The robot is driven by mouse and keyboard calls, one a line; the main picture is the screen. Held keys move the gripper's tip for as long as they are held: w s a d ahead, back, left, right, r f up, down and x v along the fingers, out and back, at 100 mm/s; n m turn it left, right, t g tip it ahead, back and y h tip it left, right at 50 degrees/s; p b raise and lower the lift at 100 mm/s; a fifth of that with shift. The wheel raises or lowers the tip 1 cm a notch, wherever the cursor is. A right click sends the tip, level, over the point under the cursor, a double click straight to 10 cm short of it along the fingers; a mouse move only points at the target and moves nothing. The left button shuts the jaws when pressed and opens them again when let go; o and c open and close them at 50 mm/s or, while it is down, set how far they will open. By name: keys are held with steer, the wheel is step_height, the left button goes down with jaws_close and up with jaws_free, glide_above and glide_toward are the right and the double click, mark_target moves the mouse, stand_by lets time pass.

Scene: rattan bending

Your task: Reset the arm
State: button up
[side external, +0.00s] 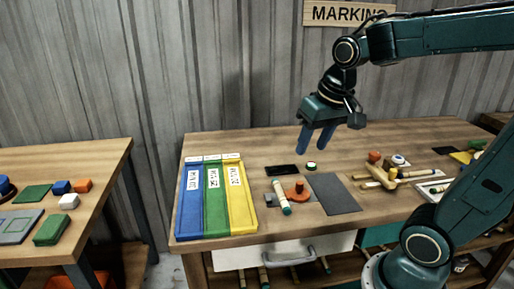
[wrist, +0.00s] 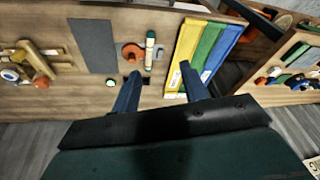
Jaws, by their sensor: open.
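My gripper (side external: 316,137) hangs above the back part of the wooden table, fingers pointing down, open and empty. In the wrist view its two blue fingers (wrist: 160,93) are spread apart with only the table behind them. My teal arm reaches in from the right at the top of the side view. No object touches the fingers.
A tray with blue, green and yellow lanes (side external: 243,208) lies at the table's left. A marker-like stick (side external: 281,197), an orange piece (side external: 299,190), a dark grey mat (side external: 334,194) and a wooden jig (side external: 385,177) lie to the right. Another table (side external: 95,163) stands left, across a gap.

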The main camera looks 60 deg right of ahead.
steer(key=s+a+n+t, duration=0.2)
steer(key=s+a+n, duration=0.3)
steer(key=s, duration=0.3)
steer(key=shift+a+y, duration=0.25)
steer(key=shift+y, duration=0.15)
steer(key=c, duration=0.9)
steer(key=shift+w+d, duration=0.4)
steer(key=shift+w, duration=0.3)
jaws_close()
steer(key=w+d+f+m+g, duration=0.2)
steer(key=w+d+g, duration=0.1)
steer(key=w+d, duration=0.6)
steer(key=w+d+f+m+g, duration=0.1)
steer(key=w+d+f+g, duration=0.1)
steer(key=w+d+f, duration=0.4)
steer(key=shift+w+d+f, duration=0.2)
steer(key=shift+d+f, duration=1.65)
steer(key=shift+d, duration=0.2)
steer(key=shift+f, duration=0.1)
